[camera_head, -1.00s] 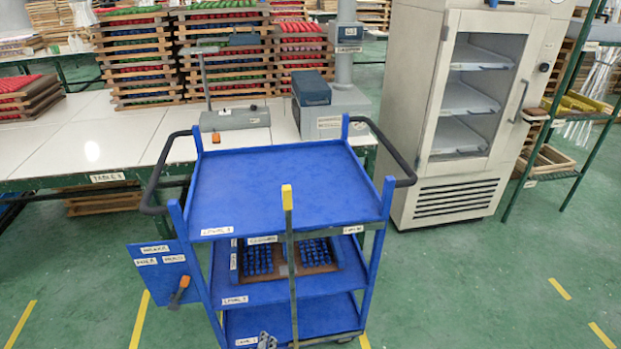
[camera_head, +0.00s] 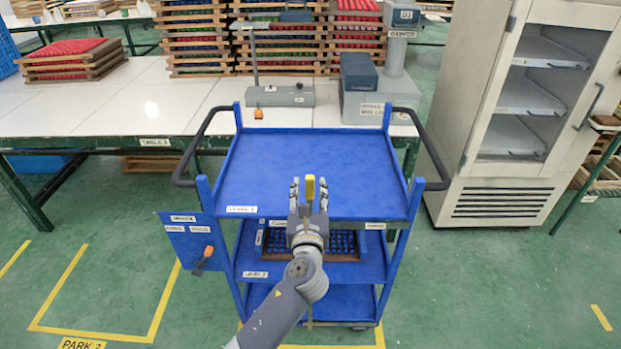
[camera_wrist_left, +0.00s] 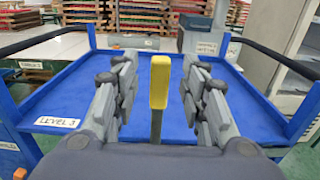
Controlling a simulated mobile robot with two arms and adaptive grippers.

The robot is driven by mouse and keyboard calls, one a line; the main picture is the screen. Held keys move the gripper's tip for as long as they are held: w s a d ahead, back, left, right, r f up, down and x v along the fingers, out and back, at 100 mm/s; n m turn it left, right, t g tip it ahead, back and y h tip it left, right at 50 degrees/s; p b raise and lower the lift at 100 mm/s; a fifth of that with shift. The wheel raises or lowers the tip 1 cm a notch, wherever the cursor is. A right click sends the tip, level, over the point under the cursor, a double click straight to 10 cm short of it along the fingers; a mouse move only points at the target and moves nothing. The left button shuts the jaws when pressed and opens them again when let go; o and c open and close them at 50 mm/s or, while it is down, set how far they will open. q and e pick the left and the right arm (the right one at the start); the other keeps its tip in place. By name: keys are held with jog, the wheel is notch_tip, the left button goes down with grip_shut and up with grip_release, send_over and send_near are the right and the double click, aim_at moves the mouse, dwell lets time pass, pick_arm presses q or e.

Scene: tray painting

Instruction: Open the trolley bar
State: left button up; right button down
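The blue trolley (camera_head: 300,165) stands in front of the white table, its top shelf empty. The trolley bar is upright at the trolley's front, with a yellow top (camera_head: 310,187); its lower part is mostly hidden by my arm. My left gripper (camera_head: 309,184) is at the bar's top, one finger on each side. In the left wrist view the yellow end (camera_wrist_left: 160,82) stands between the open fingers, with gaps on both sides. My right gripper is not in view.
A tray of blue pieces (camera_head: 345,243) lies on the trolley's middle shelf. A blue side panel (camera_head: 190,240) with an orange-handled tool is at the left. A white cabinet (camera_head: 520,110) stands at the right. The green floor in front is mostly clear.

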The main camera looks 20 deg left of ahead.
aim_at(310, 183)
pick_arm(q)
jog(key=shift+x, duration=2.35)
jog(key=shift+d, duration=0.1)
grip_shut()
